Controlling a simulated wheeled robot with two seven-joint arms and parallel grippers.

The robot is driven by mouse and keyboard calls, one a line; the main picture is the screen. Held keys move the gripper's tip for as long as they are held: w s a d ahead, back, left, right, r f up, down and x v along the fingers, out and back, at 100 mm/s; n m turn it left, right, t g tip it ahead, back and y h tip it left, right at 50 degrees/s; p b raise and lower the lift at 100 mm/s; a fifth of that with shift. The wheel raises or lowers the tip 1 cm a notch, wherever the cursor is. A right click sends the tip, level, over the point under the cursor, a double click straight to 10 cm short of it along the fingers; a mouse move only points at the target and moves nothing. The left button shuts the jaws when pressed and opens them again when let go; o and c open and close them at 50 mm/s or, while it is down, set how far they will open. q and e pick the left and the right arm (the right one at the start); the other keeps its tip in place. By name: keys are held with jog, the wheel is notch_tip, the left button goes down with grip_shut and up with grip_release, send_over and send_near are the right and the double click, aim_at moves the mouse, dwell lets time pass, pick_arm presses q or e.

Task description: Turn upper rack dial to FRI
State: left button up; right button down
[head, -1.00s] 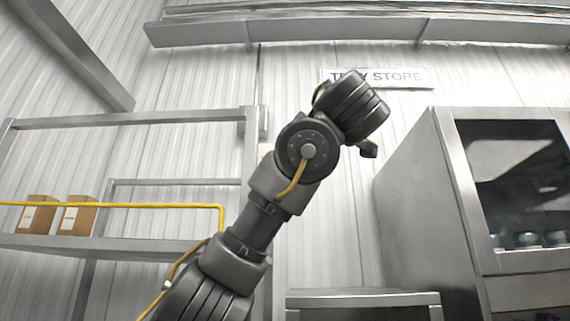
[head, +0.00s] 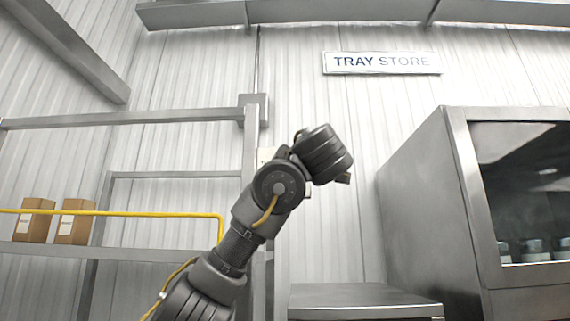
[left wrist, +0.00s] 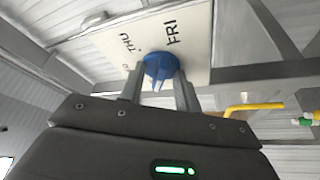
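The blue dial knob (left wrist: 162,67) sits on a pale plate (left wrist: 115,47) marked THU and FRI in the left wrist view. My left gripper (left wrist: 160,74) is at the knob, its two fingers apart with the tips to either side of it. A narrow blue ridge of the knob shows in the gap between the fingers; I cannot tell whether they touch it. FRI is up and to the right of the knob, THU up and to the left.
A metal rack (head: 180,122) stands at left, with two cardboard boxes (head: 75,222) on its shelf and a yellow rail (head: 120,213) in front. A steel cabinet (head: 425,200) with a dark window stands at right. A TRAY STORE sign (head: 382,63) is on the wall.

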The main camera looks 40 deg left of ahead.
pick_arm(q)
jog(key=shift+c, duration=0.2)
grip_shut()
